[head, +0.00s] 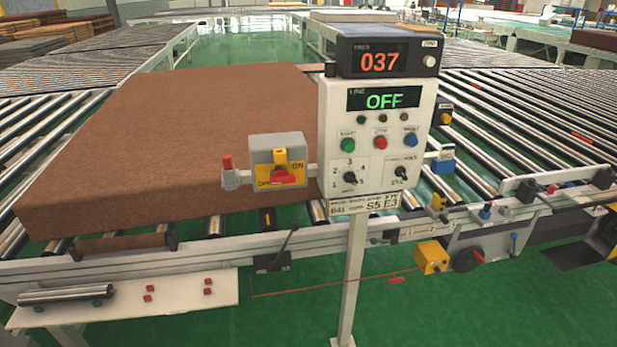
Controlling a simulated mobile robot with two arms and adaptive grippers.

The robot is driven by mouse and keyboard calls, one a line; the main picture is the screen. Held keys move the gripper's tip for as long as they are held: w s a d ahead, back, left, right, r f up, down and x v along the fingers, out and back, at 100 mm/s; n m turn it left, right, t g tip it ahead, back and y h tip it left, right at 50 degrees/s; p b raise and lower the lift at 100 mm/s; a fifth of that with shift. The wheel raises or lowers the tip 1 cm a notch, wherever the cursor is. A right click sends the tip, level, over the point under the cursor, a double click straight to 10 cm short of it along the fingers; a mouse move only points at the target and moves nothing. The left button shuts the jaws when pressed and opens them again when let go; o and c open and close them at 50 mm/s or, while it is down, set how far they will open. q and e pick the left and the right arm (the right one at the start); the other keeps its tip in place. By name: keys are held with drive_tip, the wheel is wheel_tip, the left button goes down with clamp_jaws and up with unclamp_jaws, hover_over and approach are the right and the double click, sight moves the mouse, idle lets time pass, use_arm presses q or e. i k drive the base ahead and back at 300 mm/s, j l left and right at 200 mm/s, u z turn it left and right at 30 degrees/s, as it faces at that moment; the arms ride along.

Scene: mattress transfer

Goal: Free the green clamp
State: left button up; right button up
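I cannot single out the green clamp with certainty. A green button (348,144) is on the control panel. Neither of my grippers is in view.
A large brown mattress (180,130) lies on the roller conveyor (500,120). The control panel (375,150) on a post reads OFF, under a display reading 037. A grey switch box (277,160) stands beside it. A yellow box (431,257) hangs on the front rail.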

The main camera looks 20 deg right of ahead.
sight(382, 241)
drive_tip(key=z, duration=1.25)
